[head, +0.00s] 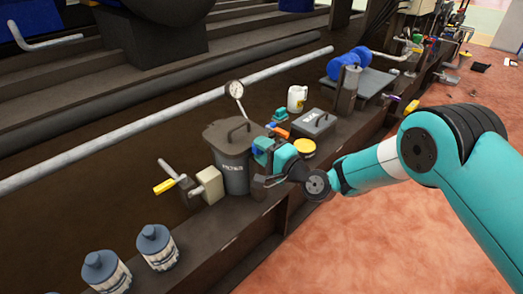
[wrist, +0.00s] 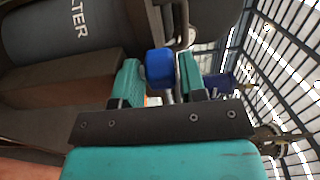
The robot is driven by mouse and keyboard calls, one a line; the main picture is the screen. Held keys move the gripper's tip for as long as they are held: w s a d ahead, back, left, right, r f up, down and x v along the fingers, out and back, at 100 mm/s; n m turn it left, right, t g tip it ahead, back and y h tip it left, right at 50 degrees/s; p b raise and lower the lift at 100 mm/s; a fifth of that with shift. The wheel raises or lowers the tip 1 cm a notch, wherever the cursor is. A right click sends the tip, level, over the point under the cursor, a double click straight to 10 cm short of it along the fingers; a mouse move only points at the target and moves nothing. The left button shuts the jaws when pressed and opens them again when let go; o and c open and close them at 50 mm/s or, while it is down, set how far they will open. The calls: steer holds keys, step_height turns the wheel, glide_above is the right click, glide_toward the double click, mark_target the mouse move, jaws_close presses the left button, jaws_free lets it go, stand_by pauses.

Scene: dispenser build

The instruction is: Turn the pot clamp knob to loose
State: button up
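The pot (head: 232,165) is a dark grey canister marked FILTER, with a lid and a round gauge on top. Its dark side and lettering also show in the wrist view (wrist: 55,35). A blue clamp knob (wrist: 160,66) sits between the two teal fingers of my gripper (wrist: 162,80) in the wrist view. The fingers are close on both sides of the knob; I cannot tell whether both press on it. In the head view my gripper (head: 268,153) is at the right side of the pot and largely hides the knob.
A yellow-handled lever (head: 164,186) is left of the pot. A dark toolbox (head: 313,123), a yellow-rimmed tub (head: 303,147) and a white jug (head: 297,98) are behind my gripper. The reddish floor at right is open.

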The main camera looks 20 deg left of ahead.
steer(key=shift+w+a, duration=0.15)
steer(key=shift+a, duration=0.05)
steer(key=c, duration=0.6)
steer(key=shift+w+f+n+g+b, duration=0.1)
steer(key=shift+f+n+g+b, duration=0.1)
steer(key=shift+n+g+b, duration=0.4)
steer(key=shift+c, duration=0.2)
steer(key=shift+g+y+b, duration=0.4)
steer(key=shift+g+b, duration=0.2)
steer(key=shift+b, duration=0.15)
steer(key=shift+n+g+b, duration=0.6)
steer(key=shift+n+g, duration=0.3)
steer(key=shift+g, duration=0.1)
steer(key=shift+r+g+y, duration=0.2)
steer(key=shift+g+y, duration=0.1)
steer(key=shift+g, duration=0.1)
